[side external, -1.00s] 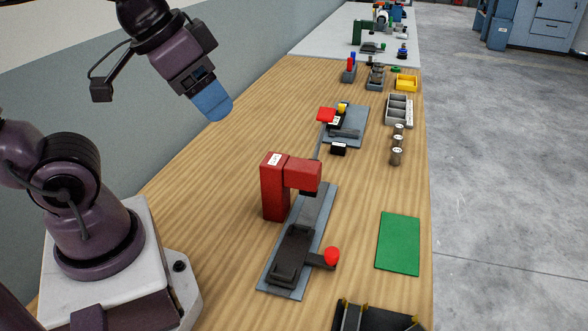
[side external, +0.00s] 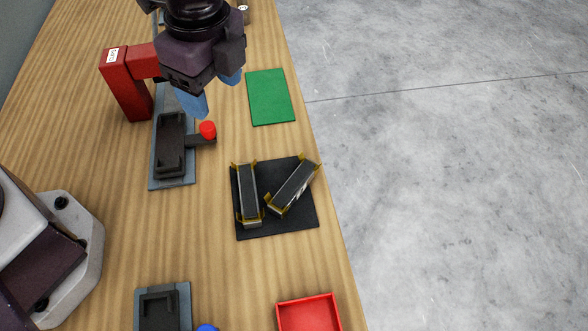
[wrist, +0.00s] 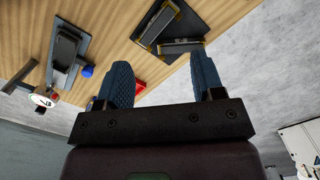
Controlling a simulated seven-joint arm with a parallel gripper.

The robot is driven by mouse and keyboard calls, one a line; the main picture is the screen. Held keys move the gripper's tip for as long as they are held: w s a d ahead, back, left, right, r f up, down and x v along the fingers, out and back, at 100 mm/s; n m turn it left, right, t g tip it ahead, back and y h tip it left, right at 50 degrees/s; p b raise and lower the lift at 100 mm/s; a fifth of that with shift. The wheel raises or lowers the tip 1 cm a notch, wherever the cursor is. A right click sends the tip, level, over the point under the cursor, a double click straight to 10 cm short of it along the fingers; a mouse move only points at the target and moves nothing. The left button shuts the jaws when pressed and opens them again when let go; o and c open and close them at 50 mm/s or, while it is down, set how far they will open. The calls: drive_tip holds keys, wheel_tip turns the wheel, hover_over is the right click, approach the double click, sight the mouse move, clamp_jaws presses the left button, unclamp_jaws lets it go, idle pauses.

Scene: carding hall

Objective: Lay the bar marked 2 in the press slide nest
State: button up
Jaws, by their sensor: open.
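Two grey bars with yellow at their ends lie on a black mat in the side view, the left bar (side external: 249,192) nearly straight and the right bar (side external: 292,188) slanted. I cannot read a number on either. The press (side external: 126,85) is red, and its slide carries a dark nest (side external: 170,145), which looks empty, beside a red knob. My gripper (side external: 218,97) is open and empty, above the bench near the press. In the wrist view, the bars (wrist: 159,23) lie beyond the fingertips of my gripper (wrist: 159,58).
The black mat (side external: 272,228) lies near the bench's right edge. A green mat (side external: 270,97) lies behind it and a red tray (side external: 308,314) in front. Another dark nest (side external: 159,310) with a blue knob stands at the lower left. Bare wood lies between.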

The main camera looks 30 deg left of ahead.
drive_tip(key=w+d+f+m, duration=0.2)
drive_tip(key=d+f+m, duration=0.65)
drive_tip(key=m, duration=1.05)
hover_over(294, 182)
drive_tip(key=shift+h, duration=0.4)
drive_tip(key=f, duration=0.6)
drive_tip(key=shift+w+d+f, duration=0.1)
drive_tip(key=shift+w+d, duration=0.2)
drive_tip(key=shift+w, duration=0.1)
drive_tip(key=f, duration=0.3)
drive_tip(key=s+f, duration=0.1)
drive_tip(key=shift+a+f, duration=0.3)
drive_tip(key=shift+f, duration=0.1)
drive_tip(key=shift+w+f, duration=0.1)
drive_tip(key=shift+f, duration=0.25)
clamp_jaws()
